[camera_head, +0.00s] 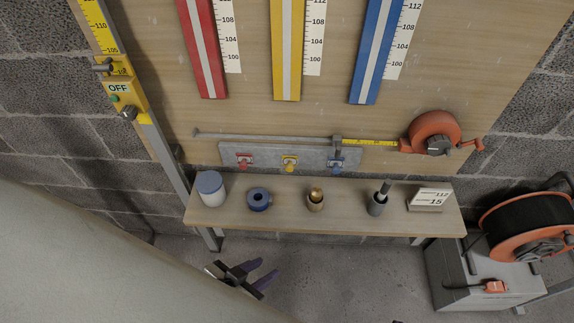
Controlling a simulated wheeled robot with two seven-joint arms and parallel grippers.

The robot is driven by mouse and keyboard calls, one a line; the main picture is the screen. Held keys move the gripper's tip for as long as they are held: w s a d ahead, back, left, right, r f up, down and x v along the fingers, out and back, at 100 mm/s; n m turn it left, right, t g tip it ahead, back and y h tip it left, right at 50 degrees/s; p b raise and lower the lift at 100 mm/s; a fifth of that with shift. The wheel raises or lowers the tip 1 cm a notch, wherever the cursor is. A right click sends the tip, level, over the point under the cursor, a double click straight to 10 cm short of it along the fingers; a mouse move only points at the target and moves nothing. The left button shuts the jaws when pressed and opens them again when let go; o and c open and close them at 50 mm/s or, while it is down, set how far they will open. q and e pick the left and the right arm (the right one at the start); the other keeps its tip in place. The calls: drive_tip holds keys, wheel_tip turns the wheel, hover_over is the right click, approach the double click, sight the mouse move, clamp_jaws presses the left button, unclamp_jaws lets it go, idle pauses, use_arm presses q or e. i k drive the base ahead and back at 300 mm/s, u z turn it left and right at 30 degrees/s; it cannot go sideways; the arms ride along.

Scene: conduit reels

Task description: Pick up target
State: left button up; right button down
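The frame does not make clear which thing is the target. On the wooden shelf (340,222) stand, from left to right, a white jar with a blue lid (211,188), a dark blue ring (259,199), a brass piece in a tan cup (315,200), a grey cup with a dark rod (378,203) and a number card (430,199). My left gripper (267,269) is below the shelf's front edge, over the floor. Its two purple-tipped fingers are apart with nothing seen between them. My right gripper does not show.
Red (202,50), yellow (286,50) and blue (376,50) vertical strips hang on the wooden backboard. An orange tape measure (433,132) sits above the shelf. An orange cable reel (530,225) and a grey box (470,270) stand at right. Floor below the shelf is clear.

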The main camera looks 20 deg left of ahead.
sight(243, 159)
drive_tip(key=u, duration=0.7)
